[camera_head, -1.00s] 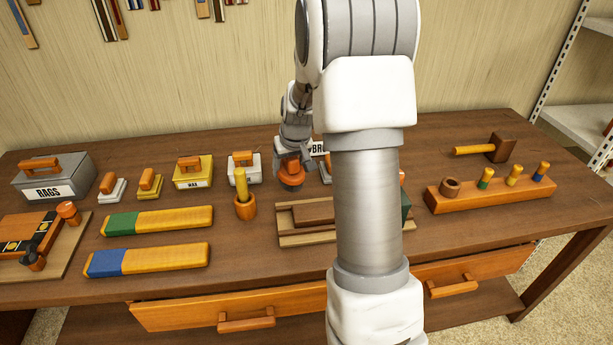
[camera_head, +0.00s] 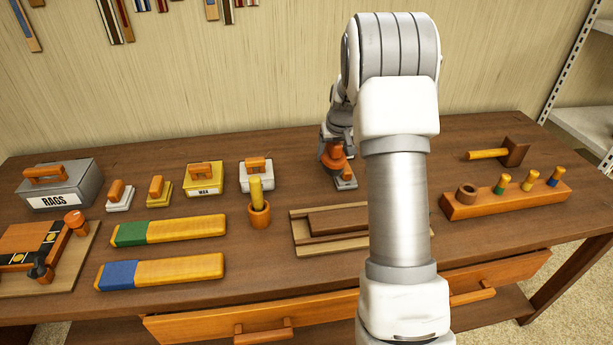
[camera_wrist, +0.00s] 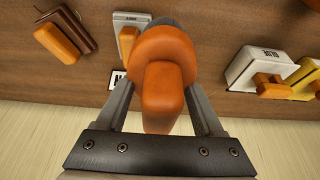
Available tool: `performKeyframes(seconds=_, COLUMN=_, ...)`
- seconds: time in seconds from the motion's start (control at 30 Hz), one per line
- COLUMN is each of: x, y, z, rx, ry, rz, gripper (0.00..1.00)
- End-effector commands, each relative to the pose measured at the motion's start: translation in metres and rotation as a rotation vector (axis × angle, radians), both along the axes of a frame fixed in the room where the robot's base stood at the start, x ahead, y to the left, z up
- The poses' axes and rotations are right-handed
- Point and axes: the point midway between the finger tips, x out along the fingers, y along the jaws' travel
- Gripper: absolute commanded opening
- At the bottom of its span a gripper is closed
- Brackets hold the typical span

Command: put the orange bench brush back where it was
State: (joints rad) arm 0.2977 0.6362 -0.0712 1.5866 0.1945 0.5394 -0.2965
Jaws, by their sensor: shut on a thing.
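The orange bench brush (camera_wrist: 165,85) is between the fingers of my gripper (camera_wrist: 162,110) in the wrist view, with a strip of dark grey bristles showing at its far end. In the head view my gripper (camera_head: 336,150) is at the back of the bench, with the orange brush (camera_head: 335,158) under it. A white label (camera_wrist: 116,78) beside the brush in the wrist view is mostly hidden.
In the wrist view, a white orange-handled block (camera_wrist: 128,20) and a dark brown one (camera_wrist: 84,30) stand left; the glue box (camera_wrist: 245,68) is right. A tray with a brown block (camera_head: 300,238) and a peg rack (camera_head: 505,200) are nearer the front. My arm hides part of the bench.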

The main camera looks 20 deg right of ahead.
Motion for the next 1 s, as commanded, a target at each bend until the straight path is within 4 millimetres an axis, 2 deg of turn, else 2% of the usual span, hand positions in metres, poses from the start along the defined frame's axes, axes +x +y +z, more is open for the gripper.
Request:
performKeyframes(seconds=0.03, x=0.009, y=0.012, z=-0.009, rx=-0.001, ry=0.001, rz=0.006, gripper=0.00)
performKeyframes(seconds=0.2, x=0.033, y=0.041, z=-0.032, rx=-0.002, ry=0.001, rz=0.005, gripper=0.00)
performKeyframes(seconds=0.4, x=0.051, y=0.062, z=-0.048, rx=-0.002, ry=-0.002, rz=0.001, gripper=0.00)
performKeyframes(seconds=0.57, x=0.053, y=0.065, z=-0.055, rx=-0.001, ry=-0.002, rz=-0.001, gripper=0.00)
performKeyframes(seconds=0.8, x=0.053, y=0.065, z=-0.088, rx=-0.001, ry=0.001, rz=0.000, gripper=0.00)
performKeyframes(seconds=1.0, x=0.053, y=0.065, z=-0.090, rx=-0.001, ry=-0.003, rz=0.000, gripper=0.00)
